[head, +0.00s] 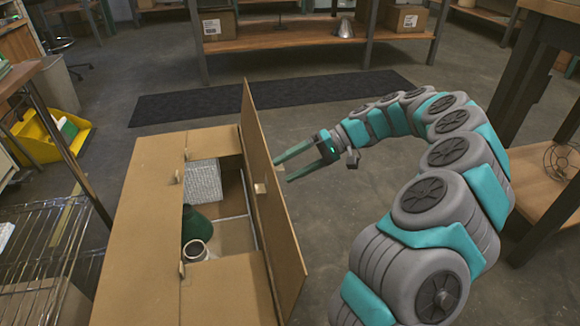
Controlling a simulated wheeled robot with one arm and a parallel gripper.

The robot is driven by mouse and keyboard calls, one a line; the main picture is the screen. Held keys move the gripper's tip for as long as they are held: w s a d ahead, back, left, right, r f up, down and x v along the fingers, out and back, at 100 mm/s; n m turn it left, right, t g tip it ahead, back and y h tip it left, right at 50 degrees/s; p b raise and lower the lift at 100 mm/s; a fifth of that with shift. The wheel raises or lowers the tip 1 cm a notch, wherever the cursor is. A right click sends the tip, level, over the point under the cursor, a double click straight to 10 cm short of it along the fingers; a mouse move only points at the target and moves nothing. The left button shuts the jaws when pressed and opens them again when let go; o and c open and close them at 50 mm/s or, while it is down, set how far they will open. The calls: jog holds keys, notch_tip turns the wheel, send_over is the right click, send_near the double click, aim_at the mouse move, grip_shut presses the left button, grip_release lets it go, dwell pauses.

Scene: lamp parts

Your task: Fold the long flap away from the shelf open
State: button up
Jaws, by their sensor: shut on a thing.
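An open cardboard box (225,292) stands on the floor. Its long right flap (262,150), on the side away from the wire shelf, stands nearly upright, leaning slightly right. A small tab (260,188) shows on this flap. My gripper (281,170) is at the flap's right face, about midway along it, with its fingers shut on a small brown piece that looks like part of the flap. The exact contact is small and hard to see.
Inside the box are a grey textured block (204,180) and a green lamp part (195,222). A wire shelf (45,245) stands at left, beside a yellow bin (45,140). A wooden bench (545,180) is at right. The floor right of the flap is partly clear.

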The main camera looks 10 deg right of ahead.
jog(key=shift+d+f, duration=0.2)
jog(key=p+v, duration=0.1)
jog(key=v, duration=0.6)
jog(key=shift+d+r, duration=0.2)
jog(key=shift+r, duration=0.15)
jog(key=s+a+r+n+g+h+p, duration=0.1)
jog(key=s+a+r+h+p, duration=0.2)
jog(key=s+a+r, duration=0.4)
jog(key=s+a+r+n+g+h+p, duration=0.25)
jog(key=s+a+r, duration=0.3)
jog(key=s, duration=0.45)
jog(key=s+d+f+m+t+h+p, duration=0.1)
jog(key=s+d+f+m+h+p, duration=0.1)
jog(key=s, duration=0.8)
jog(key=s+d+f+m+t+h+p, duration=0.1)
jog(key=s+d+h+p, duration=0.3)
jog(key=s, duration=0.6)
jog(key=d+f+m+h, duration=0.1)
jog(key=d, duration=0.1)
jog(key=shift+d, duration=0.35)
jog(key=shift+f, duration=0.15)
